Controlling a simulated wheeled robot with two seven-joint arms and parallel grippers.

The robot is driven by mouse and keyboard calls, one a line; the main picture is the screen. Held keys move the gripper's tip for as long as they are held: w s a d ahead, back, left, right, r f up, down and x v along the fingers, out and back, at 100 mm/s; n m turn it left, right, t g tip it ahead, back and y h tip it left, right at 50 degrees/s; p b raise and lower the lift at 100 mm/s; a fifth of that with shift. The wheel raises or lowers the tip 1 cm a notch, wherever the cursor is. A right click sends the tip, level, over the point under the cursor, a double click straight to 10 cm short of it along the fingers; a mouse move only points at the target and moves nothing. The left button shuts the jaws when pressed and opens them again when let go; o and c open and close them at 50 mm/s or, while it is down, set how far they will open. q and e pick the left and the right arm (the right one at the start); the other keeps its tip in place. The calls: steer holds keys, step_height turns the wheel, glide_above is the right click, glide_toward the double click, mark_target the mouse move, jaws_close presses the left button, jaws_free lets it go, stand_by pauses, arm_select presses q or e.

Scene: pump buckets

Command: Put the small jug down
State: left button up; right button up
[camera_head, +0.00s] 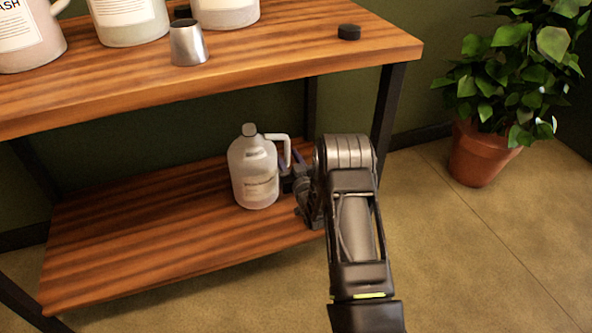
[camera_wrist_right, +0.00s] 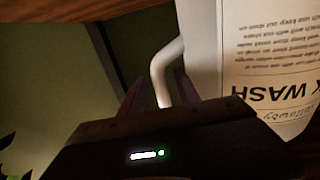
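The small jug (camera_head: 255,175) is a whitish translucent bottle with a grey cap, a label and a white side handle. It stands upright on the lower wooden shelf (camera_head: 150,235), near the shelf's right end. My right gripper (camera_head: 286,163) reaches in from the right at the jug's handle. In the right wrist view, the jug's labelled side (camera_wrist_right: 270,60) fills the right. Its white handle (camera_wrist_right: 163,70) passes between my two fingertips (camera_wrist_right: 160,88), which look spread with a gap on each side. My left gripper is out of view.
Large labelled jugs (camera_head: 127,22) and a metal cup (camera_head: 187,45) stand on the upper shelf (camera_head: 290,50), with a small black cap (camera_head: 349,32) near its right end. A black leg (camera_head: 388,105) is close to my right arm. A potted plant (camera_head: 485,150) stands right. The lower shelf's left is clear.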

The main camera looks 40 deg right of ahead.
steer(key=v, duration=0.2)
steer(key=p+v, duration=0.1)
steer(key=v, duration=0.1)
steer(key=shift+r+p, duration=0.2)
steer(key=shift+p, duration=0.1)
steer(key=b+v, duration=0.3)
steer(key=v, duration=0.2)
steer(key=shift+s+f, duration=0.1)
